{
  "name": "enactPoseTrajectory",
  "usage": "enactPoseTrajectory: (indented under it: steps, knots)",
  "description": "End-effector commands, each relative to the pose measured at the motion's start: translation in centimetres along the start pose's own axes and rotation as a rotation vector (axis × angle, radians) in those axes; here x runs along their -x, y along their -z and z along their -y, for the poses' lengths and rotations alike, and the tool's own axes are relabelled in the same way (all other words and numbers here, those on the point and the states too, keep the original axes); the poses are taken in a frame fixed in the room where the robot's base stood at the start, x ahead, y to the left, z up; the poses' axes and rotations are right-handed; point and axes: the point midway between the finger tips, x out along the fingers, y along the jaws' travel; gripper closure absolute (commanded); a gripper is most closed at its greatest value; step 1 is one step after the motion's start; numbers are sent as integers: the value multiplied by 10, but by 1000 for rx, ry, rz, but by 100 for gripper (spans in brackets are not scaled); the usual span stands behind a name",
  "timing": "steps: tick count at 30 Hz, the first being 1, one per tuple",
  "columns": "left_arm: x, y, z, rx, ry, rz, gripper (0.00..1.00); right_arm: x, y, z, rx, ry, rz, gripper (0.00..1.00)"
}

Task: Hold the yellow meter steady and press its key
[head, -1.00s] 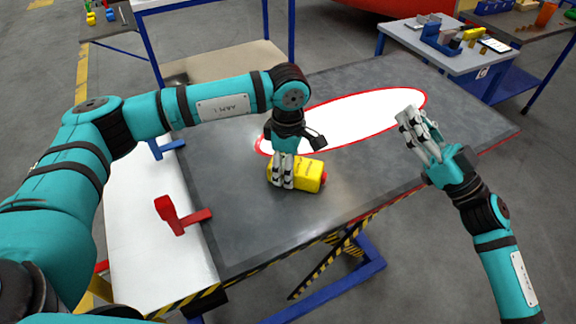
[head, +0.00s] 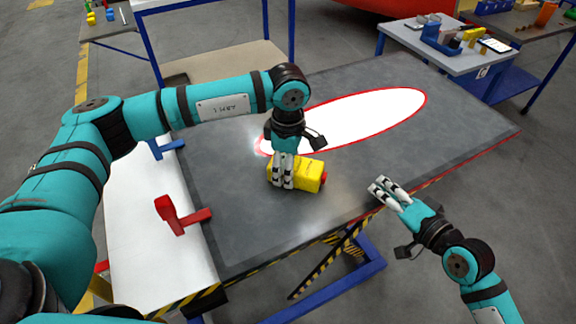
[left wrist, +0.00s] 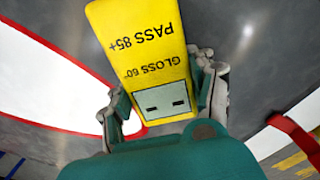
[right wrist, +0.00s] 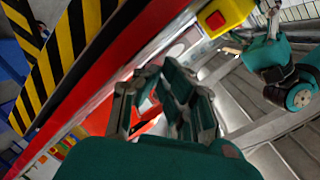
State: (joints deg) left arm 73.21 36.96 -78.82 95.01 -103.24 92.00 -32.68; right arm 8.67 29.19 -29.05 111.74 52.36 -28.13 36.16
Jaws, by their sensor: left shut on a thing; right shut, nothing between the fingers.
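The yellow meter (head: 309,174) lies on the dark grey tabletop (head: 260,220), with a red key (head: 323,177) at its right end. My left gripper (head: 282,184) comes down from above and is shut on the meter. In the left wrist view, the meter (left wrist: 140,35) shows gloss lettering and a small display, with fingers on both sides. My right gripper (head: 381,186) is shut and empty, to the right of the key and apart from it. The right wrist view shows the meter (right wrist: 232,10) and its red key (right wrist: 215,19) beyond my fingers (right wrist: 168,85).
A white oval with a red outline (head: 370,112) lies behind the meter. A red clamp-like piece (head: 175,215) stands at the left on a white surface (head: 140,250). A grey side table (head: 450,55) with tools stands at the back right. The tabletop between meter and right gripper is clear.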

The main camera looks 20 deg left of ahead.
Motion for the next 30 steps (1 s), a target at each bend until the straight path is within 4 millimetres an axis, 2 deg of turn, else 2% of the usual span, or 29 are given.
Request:
enactPoseTrajectory:
  steps: [18, 30]
  knots:
    - [-3, 0, 2, -2, 6, -2, 92, -53, -37, 39, -2, 3, -2, 100]
    - [-3, 0, 2, -2, 7, -2, 92, -59, -42, 43, -1, 1, -2, 100]
